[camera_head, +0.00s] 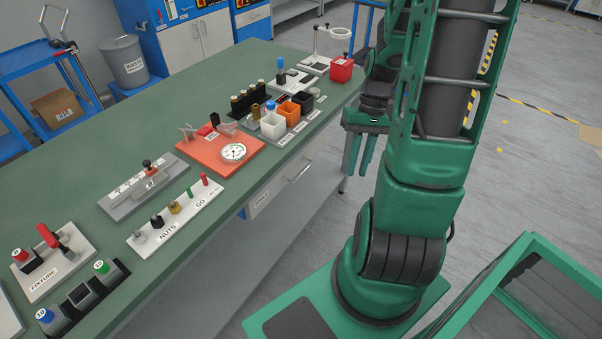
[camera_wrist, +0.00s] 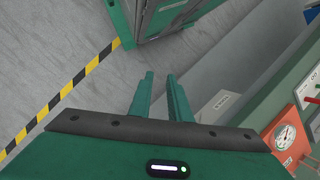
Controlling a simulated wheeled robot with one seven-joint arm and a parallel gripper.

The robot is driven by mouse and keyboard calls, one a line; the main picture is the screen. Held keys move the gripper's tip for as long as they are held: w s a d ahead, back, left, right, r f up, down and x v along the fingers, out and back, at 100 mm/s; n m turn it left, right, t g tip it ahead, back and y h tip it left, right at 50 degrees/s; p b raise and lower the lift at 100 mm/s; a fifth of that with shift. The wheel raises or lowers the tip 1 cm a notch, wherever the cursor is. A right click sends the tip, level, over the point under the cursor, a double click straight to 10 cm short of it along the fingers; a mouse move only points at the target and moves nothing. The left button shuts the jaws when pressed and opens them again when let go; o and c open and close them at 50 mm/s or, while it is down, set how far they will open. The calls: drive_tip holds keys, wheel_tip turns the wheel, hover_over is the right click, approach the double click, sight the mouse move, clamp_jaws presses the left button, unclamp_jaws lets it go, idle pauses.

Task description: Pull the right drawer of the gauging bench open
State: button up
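The gauging bench (camera_head: 120,110) has a green top and runs across the left of the head view. A pale drawer front (camera_head: 278,192) with a bar handle (camera_head: 301,172) and a label shows under its front edge. It looks shut. A labelled pale front (camera_wrist: 218,101) also shows at the right in the wrist view; its handle is not clear there. My gripper (camera_head: 357,172) hangs fingers down beyond the drawer, off the bench's right end in the picture. In the wrist view my gripper (camera_wrist: 160,78) has its fingers apart with nothing between them.
The bench top carries an orange gauge plate (camera_head: 195,153), small coloured bins (camera_head: 290,112), a red box (camera_head: 341,69) and fixtures (camera_head: 50,268). A grey lower shelf (camera_head: 225,285) lies under the bench. Grey floor (camera_head: 550,120) is free at the right.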

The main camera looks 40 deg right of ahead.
wheel_tip(320, 180, down, 9)
drive_tip(key=w+t+y, duration=0.1)
drive_tip(key=w+y, duration=0.1)
drive_tip(key=y, duration=0.1)
drive_tip(key=m+t+y, duration=0.5)
drive_tip(key=t, duration=0.8)
approach(303, 171)
drive_tip(key=x, duration=1)
drive_tip(key=shift+w+f, duration=0.1)
drive_tip(key=shift+f, duration=0.2)
drive_tip(key=shift+c, duration=0.7)
clamp_jaws()
